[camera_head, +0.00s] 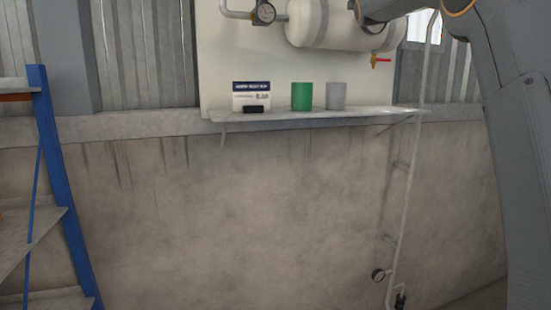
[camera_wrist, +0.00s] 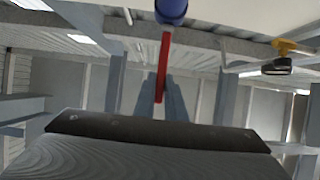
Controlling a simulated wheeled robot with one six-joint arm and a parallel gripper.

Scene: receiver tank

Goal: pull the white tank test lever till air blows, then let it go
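The white tank (camera_head: 335,22) is mounted on a pale board at the top of the head view, its upper edge cut off by the frame. The end of my arm (camera_head: 385,8) crosses in front of the tank's upper right; my gripper's fingertips are outside the head view. In the wrist view a dark bar with a grey striped surface fills the bottom.
A gauge (camera_head: 264,13) is left of the tank; a red-handled valve (camera_head: 380,60) hangs below its right end. A blue-post rack (camera_head: 62,185) stands left.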

